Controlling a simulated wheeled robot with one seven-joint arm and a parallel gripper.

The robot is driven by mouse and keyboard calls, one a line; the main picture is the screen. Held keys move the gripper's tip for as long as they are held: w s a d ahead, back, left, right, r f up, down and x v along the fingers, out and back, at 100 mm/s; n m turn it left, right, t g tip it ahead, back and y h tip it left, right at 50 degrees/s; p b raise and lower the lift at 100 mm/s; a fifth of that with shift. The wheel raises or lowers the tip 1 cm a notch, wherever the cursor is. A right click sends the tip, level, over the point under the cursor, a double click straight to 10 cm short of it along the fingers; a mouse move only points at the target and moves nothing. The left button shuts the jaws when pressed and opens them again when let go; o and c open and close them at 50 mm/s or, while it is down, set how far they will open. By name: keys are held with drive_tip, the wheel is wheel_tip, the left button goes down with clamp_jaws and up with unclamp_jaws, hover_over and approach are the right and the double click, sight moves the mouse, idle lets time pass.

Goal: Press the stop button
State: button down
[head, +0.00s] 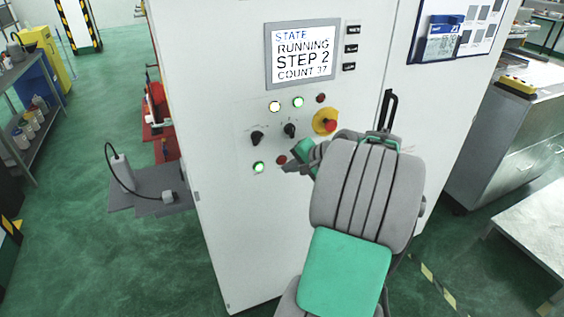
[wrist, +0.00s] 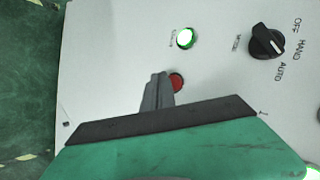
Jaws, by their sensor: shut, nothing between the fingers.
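The stop button is a small red round button (head: 282,160) low on the white control cabinet's front. In the wrist view the red button (wrist: 179,82) is partly hidden behind the fingers. My gripper (head: 288,168) is shut and empty, with its fingertips right beside the button in the head view. In the wrist view the closed grey fingers (wrist: 158,85) overlap the button's left edge. I cannot tell whether they touch it. The cabinet's screen (head: 302,54) reads STATE RUNNING, STEP 2, COUNT 37.
A lit green button (head: 258,167) sits left of the red one. A red mushroom button on yellow (head: 325,121) is up and right, near my wrist. Grey tables (head: 535,225) stand at the right. Green floor is open at left.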

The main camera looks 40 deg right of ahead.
drive_tip(key=shift+w, duration=0.1)
idle(0.5)
drive_tip(key=shift+w+d, duration=0.1)
drive_tip(key=shift+w, duration=0.2)
drive_tip(key=shift+w+d+p, duration=0.15)
drive_tip(key=shift+w+p, duration=0.25)
idle(0.6)
drive_tip(key=shift+s+a, duration=0.25)
drive_tip(key=shift+s, duration=0.55)
drive_tip(key=shift+s+a, duration=0.25)
drive_tip(key=shift+s, duration=0.55)
drive_tip(key=shift+s+a, duration=0.2)
drive_tip(key=shift+s, duration=0.6)
drive_tip(key=shift+s+a, duration=0.25)
drive_tip(key=shift+s, duration=0.55)
